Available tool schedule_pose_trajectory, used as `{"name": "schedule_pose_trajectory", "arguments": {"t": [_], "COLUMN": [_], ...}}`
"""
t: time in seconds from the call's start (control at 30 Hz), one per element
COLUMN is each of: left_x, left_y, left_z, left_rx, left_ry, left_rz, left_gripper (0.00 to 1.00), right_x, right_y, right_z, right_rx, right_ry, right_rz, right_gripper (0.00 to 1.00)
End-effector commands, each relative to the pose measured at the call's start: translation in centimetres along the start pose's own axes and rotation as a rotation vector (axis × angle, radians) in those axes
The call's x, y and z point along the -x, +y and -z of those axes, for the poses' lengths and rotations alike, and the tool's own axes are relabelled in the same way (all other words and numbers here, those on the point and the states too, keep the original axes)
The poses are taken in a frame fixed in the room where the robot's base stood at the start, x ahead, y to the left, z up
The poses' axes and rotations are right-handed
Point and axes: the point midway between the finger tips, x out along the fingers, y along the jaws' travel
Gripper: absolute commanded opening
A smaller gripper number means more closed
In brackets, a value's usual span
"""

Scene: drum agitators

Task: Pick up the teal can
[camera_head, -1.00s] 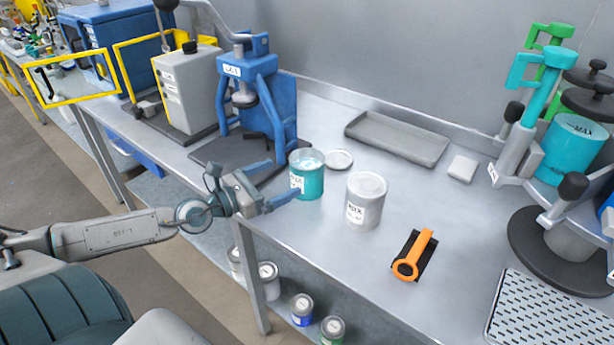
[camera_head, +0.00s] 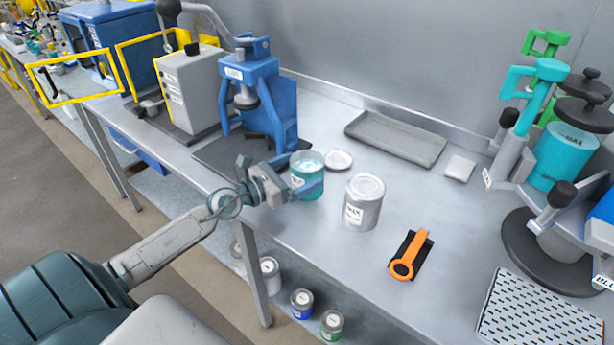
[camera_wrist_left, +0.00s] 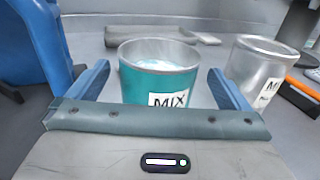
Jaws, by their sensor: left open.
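The teal can (camera_head: 307,178) stands upright and open-topped on the grey bench, with pale contents and a MIX label. In the left wrist view the teal can (camera_wrist_left: 157,80) sits between the two blue fingers, which are spread on either side of it. My left gripper (camera_head: 308,174) is open and its fingers reach around the can from the front left. In the left wrist view, gaps show between each finger of the left gripper (camera_wrist_left: 160,88) and the can. My right gripper is out of view.
A silver MIX can (camera_head: 363,203) stands close right of the teal can. A round lid (camera_head: 338,160) lies behind it. A blue press (camera_head: 262,100) stands at its left. A grey tray (camera_head: 396,139), an orange-handled tool (camera_head: 409,256) and a drum agitator (camera_head: 560,160) are farther right.

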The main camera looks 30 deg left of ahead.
Motion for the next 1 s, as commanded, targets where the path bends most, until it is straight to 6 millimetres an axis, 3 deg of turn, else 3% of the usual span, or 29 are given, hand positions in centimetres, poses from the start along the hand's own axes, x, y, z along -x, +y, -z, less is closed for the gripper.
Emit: {"name": "schedule_pose_trajectory", "arguments": {"t": [0.2, 0.57, 0.87, 1.0], "left_x": [-2.4, -2.9, -2.9, -2.9], "left_y": [0.2, 0.2, 0.2, 0.2], "left_z": [-0.2, 0.0, 0.0, -0.1], "left_rx": [0.001, -0.001, 0.000, -0.001], "left_ry": [-0.003, 0.000, 0.000, -0.002], "left_rz": [-0.002, 0.000, 0.000, 0.000], "left_gripper": [1.00, 0.98, 0.39, 0.39], "right_x": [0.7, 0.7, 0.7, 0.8], "right_y": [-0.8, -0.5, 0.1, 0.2], "right_z": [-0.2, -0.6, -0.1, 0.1], "right_rx": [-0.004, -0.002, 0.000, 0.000], "right_ry": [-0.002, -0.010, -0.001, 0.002], "right_rz": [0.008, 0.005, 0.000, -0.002], "right_gripper": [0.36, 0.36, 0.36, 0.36]}}
